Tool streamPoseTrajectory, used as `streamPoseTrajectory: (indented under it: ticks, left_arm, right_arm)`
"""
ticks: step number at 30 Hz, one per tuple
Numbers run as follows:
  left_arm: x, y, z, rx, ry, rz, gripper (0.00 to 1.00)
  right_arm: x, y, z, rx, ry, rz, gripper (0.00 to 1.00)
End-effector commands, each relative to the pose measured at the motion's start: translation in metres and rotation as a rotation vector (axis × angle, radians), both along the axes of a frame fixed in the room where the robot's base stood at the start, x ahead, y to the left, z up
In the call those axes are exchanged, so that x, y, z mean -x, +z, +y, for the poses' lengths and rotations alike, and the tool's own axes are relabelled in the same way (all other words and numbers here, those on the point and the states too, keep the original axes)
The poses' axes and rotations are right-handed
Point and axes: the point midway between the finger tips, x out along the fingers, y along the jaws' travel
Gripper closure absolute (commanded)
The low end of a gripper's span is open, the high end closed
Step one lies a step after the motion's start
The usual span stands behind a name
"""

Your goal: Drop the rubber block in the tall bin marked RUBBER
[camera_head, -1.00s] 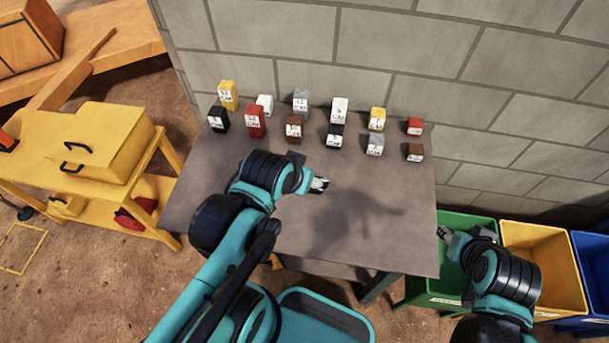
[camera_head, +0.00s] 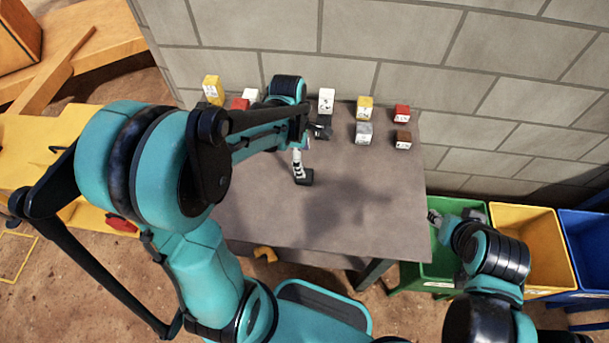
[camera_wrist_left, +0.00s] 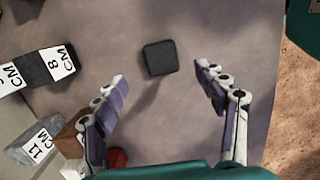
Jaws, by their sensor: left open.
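A plain black block (camera_head: 305,178), which may be the rubber block, lies on the grey table (camera_head: 350,215). My left gripper (camera_head: 298,162) is close to it, pointing down at the table. In the left wrist view the block (camera_wrist_left: 160,57) lies ahead of the gap between the open, empty fingers (camera_wrist_left: 161,77), apart from both. My right gripper (camera_head: 434,217) is by the green bin (camera_head: 430,278); its jaws are too small to read. No marking RUBBER is legible on any bin in view.
Labelled blocks stand along the table's back, including a white one (camera_head: 326,100) and a red one (camera_head: 401,113); my left arm hides some. A black 8 CM block (camera_wrist_left: 35,68) shows in the wrist view. Yellow (camera_head: 540,250) and blue (camera_head: 590,240) bins stand right of the green one.

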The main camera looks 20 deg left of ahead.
Motion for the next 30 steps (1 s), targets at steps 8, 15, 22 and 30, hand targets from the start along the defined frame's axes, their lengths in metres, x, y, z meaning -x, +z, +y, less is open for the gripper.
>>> streamPoseTrajectory:
  ticks: [8, 15, 22, 30]
  left_arm:
    - [-0.001, -0.03, -0.002, 0.002, 0.018, 0.008, 0.28]
    - [-0.001, -0.062, -0.001, 0.002, 0.017, 0.007, 0.28]
    - [-0.001, -0.08, -0.004, 0.001, 0.016, 0.006, 0.28]
    - [-0.001, -0.078, -0.004, 0.001, 0.016, 0.006, 0.63]
  right_arm:
    - [0.0, -0.012, 0.0, 0.0, 0.0, 0.0, 0.6]
    - [0.0, -0.028, 0.0, 0.0, 0.0, 0.0, 0.6]
    - [0.0, -0.034, 0.0, 0.0, 0.0, 0.0, 0.6]
    - [0.0, -0.033, 0.0, 0.0, 0.0, 0.0, 0.6]
